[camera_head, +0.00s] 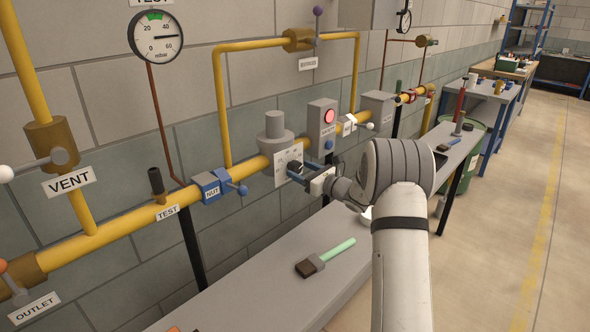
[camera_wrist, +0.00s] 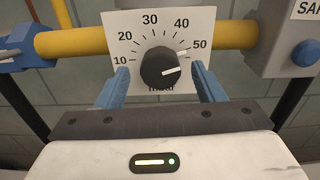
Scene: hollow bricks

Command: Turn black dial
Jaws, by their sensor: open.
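The black dial (camera_wrist: 158,66) sits on a white scale plate (camera_wrist: 190,22) marked 10 to 50. The white line on the dial points right and slightly up, a little below the 50. In the head view the dial (camera_head: 294,168) shows dark against the plate (camera_head: 283,157), partly behind my fingers. My gripper (camera_wrist: 160,78) is open, with one blue finger to the left of the dial and one to the right. Gaps show between the fingers and the dial in the wrist view. In the head view my gripper (camera_head: 302,174) is close in front of the plate.
A yellow pipe (camera_head: 130,227) runs along the block wall on both sides of the dial. A blue valve (camera_head: 212,186) is to the left, and a box with a red lamp (camera_head: 322,118) to the right. A bench (camera_head: 262,290) below bears a green-handled brush (camera_head: 325,258).

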